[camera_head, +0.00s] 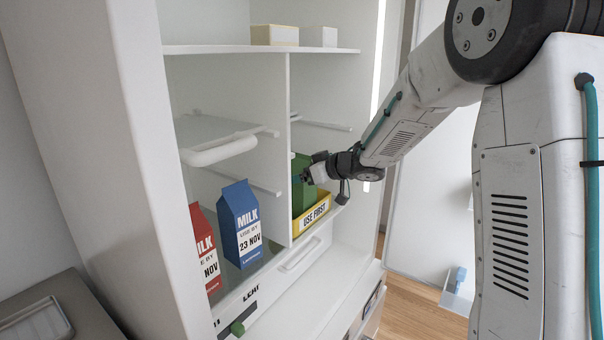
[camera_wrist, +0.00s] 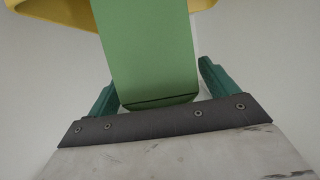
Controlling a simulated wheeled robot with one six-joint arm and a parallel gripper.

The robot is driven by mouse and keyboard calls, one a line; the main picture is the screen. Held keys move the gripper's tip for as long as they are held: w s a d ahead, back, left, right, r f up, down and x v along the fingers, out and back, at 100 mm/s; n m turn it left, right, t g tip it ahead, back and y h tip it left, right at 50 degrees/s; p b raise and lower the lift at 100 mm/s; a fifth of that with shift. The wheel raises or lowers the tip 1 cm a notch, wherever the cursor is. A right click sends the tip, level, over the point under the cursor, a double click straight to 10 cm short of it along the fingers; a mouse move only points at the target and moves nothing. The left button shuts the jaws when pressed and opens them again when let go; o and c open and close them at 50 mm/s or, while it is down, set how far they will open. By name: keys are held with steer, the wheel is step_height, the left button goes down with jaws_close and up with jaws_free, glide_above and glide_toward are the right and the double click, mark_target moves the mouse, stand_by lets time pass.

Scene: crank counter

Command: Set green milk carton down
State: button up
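The green milk carton (camera_head: 301,187) stands inside the yellow bin marked USE FIRST (camera_head: 315,213), in the cabinet's right compartment. My gripper (camera_head: 303,177) is at its upper part and hides some of it. In the wrist view the green carton (camera_wrist: 150,55) lies between the two teal fingers of my gripper (camera_wrist: 157,80). The carton overlaps the left finger, while a narrow pale gap shows beside the right finger. The fingers look parted around the carton, not pressed on it. The yellow bin also shows in the wrist view (camera_wrist: 50,14).
A blue milk carton (camera_head: 240,222) marked 23 NOV and a red milk carton (camera_head: 205,250) stand in the left compartment. A white divider (camera_head: 286,130) separates it from the bin. Small boxes (camera_head: 275,36) sit on the shelf above. A cabinet handle (camera_head: 220,150) sticks out at left.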

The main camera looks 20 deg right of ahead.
steer(key=shift+s+d+r, duration=0.15)
steer(key=shift+r, duration=0.1)
steer(key=s+d+r+m+t+h, duration=0.2)
steer(key=s+d+r+m+h, duration=0.2)
steer(key=s+d+r+h, duration=0.55)
steer(key=s+d+m+g+h, duration=0.2)
steer(key=s+m, duration=0.1)
steer(key=s, duration=0.8)
steer(key=s+a+f+g+y, duration=0.1)
steer(key=s+a+f+g, duration=0.1)
steer(key=s, duration=0.6)
steer(key=s+a+f+g+y, duration=0.1)
steer(key=s+a+f+g, duration=0.2)
steer(key=s, duration=0.6)
steer(key=s+a+f+g+y, duration=0.1)
steer(key=s+a+f+g, duration=0.2)
steer(key=s, duration=0.5)
steer(key=shift+s+a+g, duration=0.3)
steer(key=shift+a+g, duration=0.6)
steer(key=shift+a, duration=0.3)
steer(key=shift+y, duration=0.25)
